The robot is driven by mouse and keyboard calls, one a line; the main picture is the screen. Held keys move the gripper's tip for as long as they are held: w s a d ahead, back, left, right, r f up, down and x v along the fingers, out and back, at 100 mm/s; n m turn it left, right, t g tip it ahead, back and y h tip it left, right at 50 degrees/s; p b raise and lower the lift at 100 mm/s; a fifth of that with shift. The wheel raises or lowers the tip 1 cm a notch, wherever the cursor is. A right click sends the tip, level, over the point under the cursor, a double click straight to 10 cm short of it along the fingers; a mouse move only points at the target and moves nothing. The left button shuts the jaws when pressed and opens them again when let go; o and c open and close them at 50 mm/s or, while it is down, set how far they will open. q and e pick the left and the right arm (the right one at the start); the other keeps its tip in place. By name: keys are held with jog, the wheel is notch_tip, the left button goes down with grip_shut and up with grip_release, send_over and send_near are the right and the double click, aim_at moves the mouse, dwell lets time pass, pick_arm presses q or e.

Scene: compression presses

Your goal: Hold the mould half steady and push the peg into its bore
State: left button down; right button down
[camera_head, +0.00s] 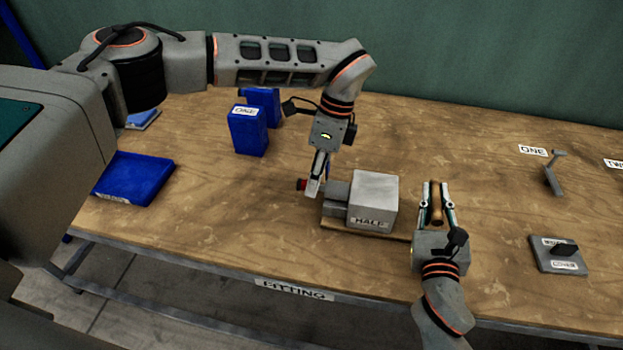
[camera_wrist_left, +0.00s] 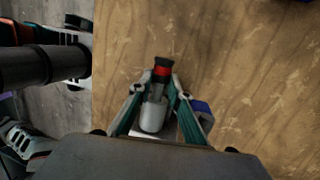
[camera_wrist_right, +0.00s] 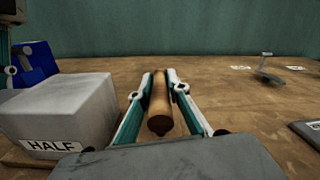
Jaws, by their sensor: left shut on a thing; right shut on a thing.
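The mould half (camera_head: 374,200) is a pale grey block labelled HALF with a smaller grey step on its left; its block also fills the left of the right wrist view (camera_wrist_right: 65,105). My left gripper (camera_head: 314,188) is shut on a grey cylinder, apparently the peg (camera_wrist_left: 152,115), with a red band and black end pointing left, away from the block. Whether its other end touches the step or sits in the bore is hidden. My right gripper (camera_head: 437,190) is shut on a brown wooden cylinder (camera_wrist_right: 160,105), right of the block. Whether this cylinder joins the mould half cannot be told.
A thin wooden base (camera_head: 345,228) lies under the block. Blue boxes (camera_head: 248,130) stand behind at left, and a blue tray (camera_head: 135,178) lies farther left. A small grey stand (camera_head: 554,172) and a dark plate (camera_head: 558,256) are at right. The table's front edge is close.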

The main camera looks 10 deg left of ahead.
pick_arm(q)
jog(key=shift+d, duration=0.75)
jog(key=c, duration=1.8)
grip_release()
jog(key=shift+d, duration=0.1)
jog(key=v, duration=1.2)
jog(key=shift+r, duration=0.1)
